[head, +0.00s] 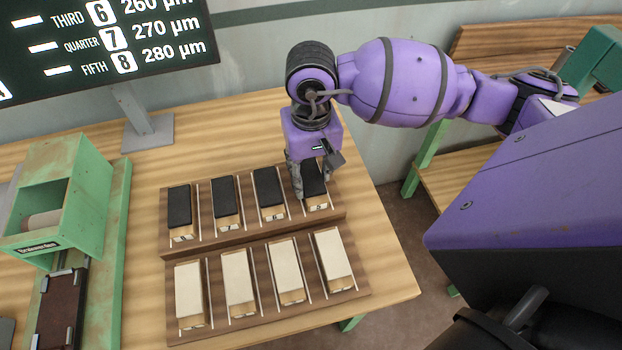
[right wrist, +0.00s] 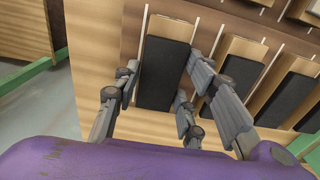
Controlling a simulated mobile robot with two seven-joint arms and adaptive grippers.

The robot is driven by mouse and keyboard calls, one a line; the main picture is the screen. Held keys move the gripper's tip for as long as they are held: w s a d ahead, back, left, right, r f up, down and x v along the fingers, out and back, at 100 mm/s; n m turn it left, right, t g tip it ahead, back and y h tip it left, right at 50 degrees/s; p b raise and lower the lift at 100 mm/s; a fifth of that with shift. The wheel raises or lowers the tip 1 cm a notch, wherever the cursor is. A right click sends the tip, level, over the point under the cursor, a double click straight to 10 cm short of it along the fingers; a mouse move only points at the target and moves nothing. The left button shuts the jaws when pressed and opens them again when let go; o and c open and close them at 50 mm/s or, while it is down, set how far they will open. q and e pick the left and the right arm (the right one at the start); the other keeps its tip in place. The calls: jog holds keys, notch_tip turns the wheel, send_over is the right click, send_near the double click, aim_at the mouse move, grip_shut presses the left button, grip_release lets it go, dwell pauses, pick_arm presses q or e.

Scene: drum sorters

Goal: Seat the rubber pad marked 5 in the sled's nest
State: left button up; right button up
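The pad marked 5 (head: 315,183) is a black pad on a wooden block at the right end of the back row of the brown rack; the right wrist view shows its black top (right wrist: 164,72). My right gripper (head: 308,188) points down over it, fingers on either side. In the right wrist view the fingers (right wrist: 164,75) straddle the pad with slim gaps, so the gripper looks open; the pad still sits in its slot. The dark brown sled (head: 60,312) with grey corner clamps lies on the green machine at lower left; its nest looks empty. My left gripper is not in view.
Other black pads (head: 225,194) stand left in the same row, split by thin white dividers. Several cream-topped blocks (head: 238,277) fill the front row. A green drum housing (head: 50,195) stands by the sled. A chart board (head: 110,40) stands behind. Bare tabletop lies between machine and rack.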

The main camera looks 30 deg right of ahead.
jog(key=c, duration=0.7)
jog(key=shift+o, duration=0.2)
jog(key=shift+r, duration=0.15)
